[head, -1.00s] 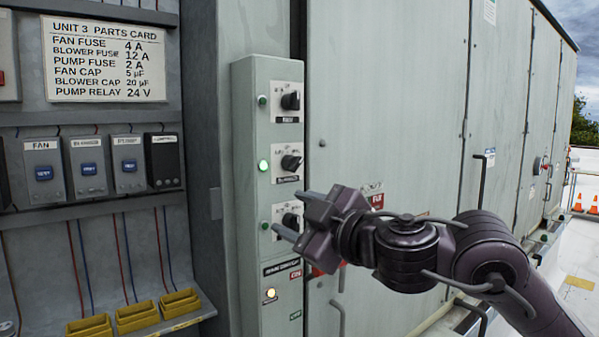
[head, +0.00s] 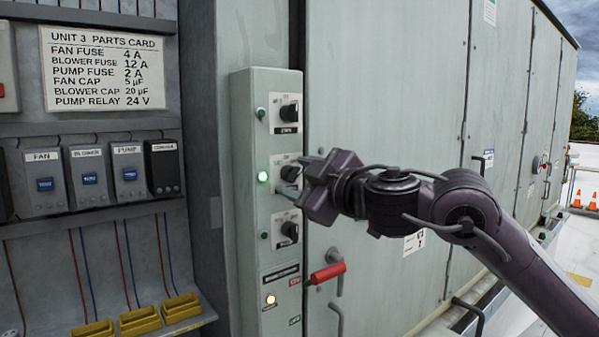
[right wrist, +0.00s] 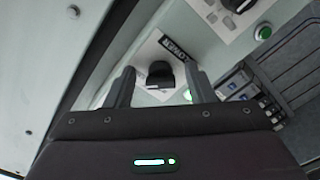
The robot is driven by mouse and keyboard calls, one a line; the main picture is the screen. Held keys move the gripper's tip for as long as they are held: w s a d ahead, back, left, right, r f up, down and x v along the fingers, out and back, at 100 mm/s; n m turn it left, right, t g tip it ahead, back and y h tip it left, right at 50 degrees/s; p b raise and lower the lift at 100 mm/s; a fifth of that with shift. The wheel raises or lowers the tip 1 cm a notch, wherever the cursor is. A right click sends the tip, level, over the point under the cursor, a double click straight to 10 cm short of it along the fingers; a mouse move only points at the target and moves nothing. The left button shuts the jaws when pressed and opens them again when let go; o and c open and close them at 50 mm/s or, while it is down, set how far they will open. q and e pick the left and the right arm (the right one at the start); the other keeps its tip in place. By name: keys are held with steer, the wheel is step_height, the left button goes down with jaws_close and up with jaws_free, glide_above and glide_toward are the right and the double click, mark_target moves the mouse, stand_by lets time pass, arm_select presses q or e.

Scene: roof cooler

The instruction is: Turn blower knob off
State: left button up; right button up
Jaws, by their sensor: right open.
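The control box (head: 250,110) carries a column of three black knobs. My right gripper (head: 291,175) is at the middle knob, which it partly hides in the head view; a lit green lamp (head: 263,177) is beside that knob. In the right wrist view, the blower knob (right wrist: 160,75) sits between the two open fingers (right wrist: 160,82), with its partly readable label (right wrist: 177,47) beyond it. I cannot tell whether either finger touches the knob. The top knob (head: 289,112) and bottom knob (head: 290,231) are clear of the gripper. My left gripper is not in view.
A red-handled lever (head: 328,273) sticks out right of the box, below my right arm. A lit amber lamp (head: 271,299) is low on the box. At left, an open cabinet holds a parts card (head: 105,67), fuse modules (head: 89,175) and yellow bins (head: 138,320).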

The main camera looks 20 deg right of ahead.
steer(key=shift+c, duration=0.2)
steer(key=c, duration=0.9)
